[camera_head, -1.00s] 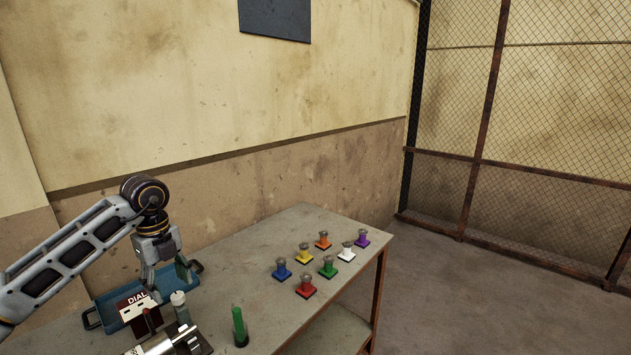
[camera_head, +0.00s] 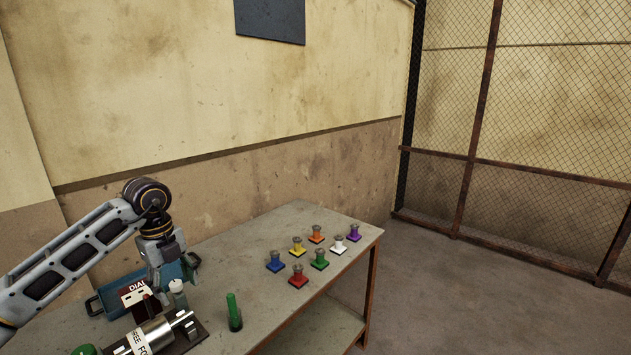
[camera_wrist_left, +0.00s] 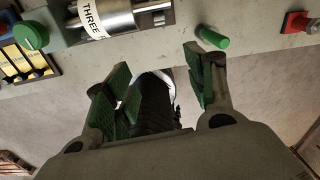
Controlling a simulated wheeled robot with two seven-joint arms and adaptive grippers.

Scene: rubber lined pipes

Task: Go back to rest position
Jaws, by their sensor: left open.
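Below the gripper in the head view are a blue tray (camera_head: 96,306) and a box marked DIAL (camera_head: 136,290), partly hidden by the fingers. I cannot tell whether the fingers touch the box. My right gripper does not show.
Several coloured flanged pieces, such as the red one (camera_head: 298,278), sit toward the table's right end. Bare floor (camera_head: 450,290) lies right of the table.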

